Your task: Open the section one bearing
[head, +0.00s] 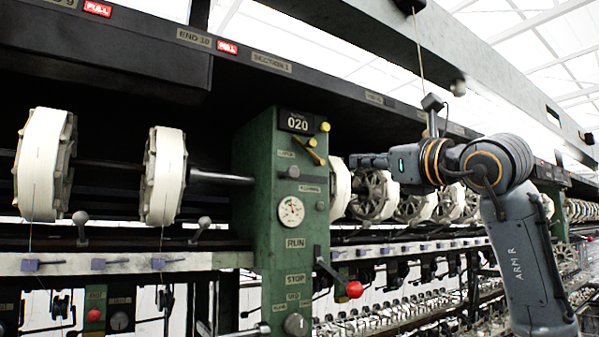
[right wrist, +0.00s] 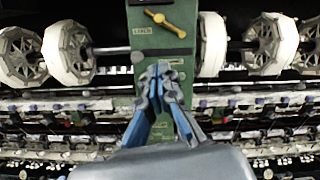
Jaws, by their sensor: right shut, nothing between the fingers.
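The green section post (head: 255,190) carries a 020 counter, a dial and RUN and STOP labels. A brass lever (head: 310,150) sits near its top, beside a small label I cannot read surely. In the right wrist view the brass lever (right wrist: 166,22) lies slanted across the post (right wrist: 150,48), above my fingertips. My right gripper (head: 354,161) points left, just right of the post in the head view. It is shut and empty; in the right wrist view its fingertips (right wrist: 160,75) are together in front of the post, apart from the lever. My left gripper is not in view.
White reels (head: 163,176) sit on shafts either side of the post. A red-knobbed lever (head: 354,289) sticks out low on the post. A pale rail (head: 120,262) with small purple parts runs along below. A dark beam (head: 120,50) with section labels runs overhead.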

